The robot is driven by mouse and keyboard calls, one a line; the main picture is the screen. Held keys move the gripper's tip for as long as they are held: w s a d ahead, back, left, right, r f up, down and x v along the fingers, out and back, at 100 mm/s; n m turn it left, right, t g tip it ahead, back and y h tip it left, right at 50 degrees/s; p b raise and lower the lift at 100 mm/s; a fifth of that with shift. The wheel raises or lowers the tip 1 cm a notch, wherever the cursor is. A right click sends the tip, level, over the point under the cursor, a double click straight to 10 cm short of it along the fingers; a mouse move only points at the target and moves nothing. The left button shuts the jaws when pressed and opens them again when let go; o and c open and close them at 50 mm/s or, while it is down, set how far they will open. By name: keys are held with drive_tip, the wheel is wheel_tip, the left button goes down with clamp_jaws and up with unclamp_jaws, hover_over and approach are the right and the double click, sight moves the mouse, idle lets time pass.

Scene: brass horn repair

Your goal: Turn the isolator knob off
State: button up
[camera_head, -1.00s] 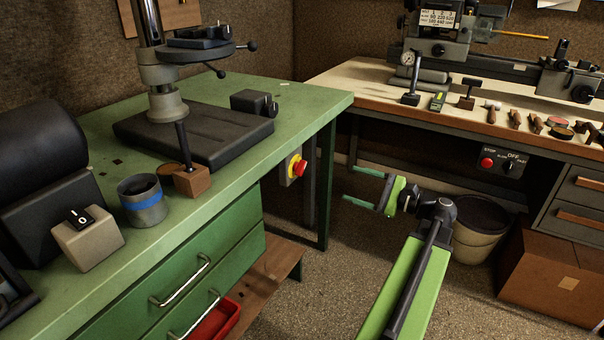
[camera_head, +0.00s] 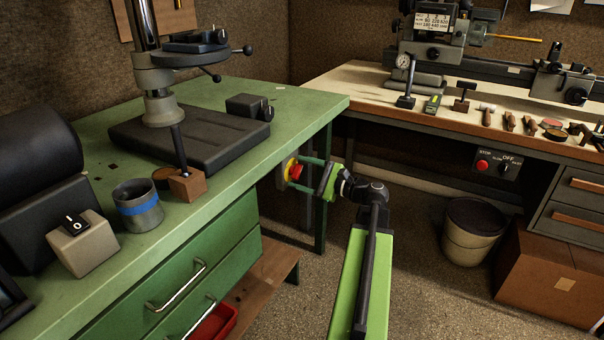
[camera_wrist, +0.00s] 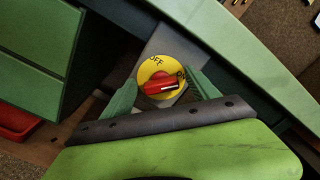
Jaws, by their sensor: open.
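The isolator knob (camera_head: 297,172) is red on a yellow round plate, mounted on a grey box on the side of the green bench.
The green bench (camera_head: 310,103) stands above and left of the knob, with a bench leg (camera_head: 323,180) close by. A red tray (camera_head: 213,322) lies below the drawers. A bin (camera_head: 472,232) and a cardboard box (camera_head: 550,275) stand on the floor at right.

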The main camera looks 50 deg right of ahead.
drive_tip(key=c, duration=1.4)
drive_tip(key=shift+o, duration=0.2)
drive_tip(key=n, duration=0.4)
drive_tip(key=shift+f+n, duration=0.15)
drive_tip(key=shift+n, duration=0.15)
drive_tip(key=n, duration=0.4)
drive_tip(key=shift+f+n+b, duration=0.15)
drive_tip(key=shift+n+b, duration=0.15)
drive_tip(key=n, duration=0.4)
drive_tip(key=shift+f+n, duration=0.15)
drive_tip(key=shift+n, duration=0.15)
drive_tip(key=shift+f+n, duration=0.1)
drive_tip(key=shift+n, duration=2)
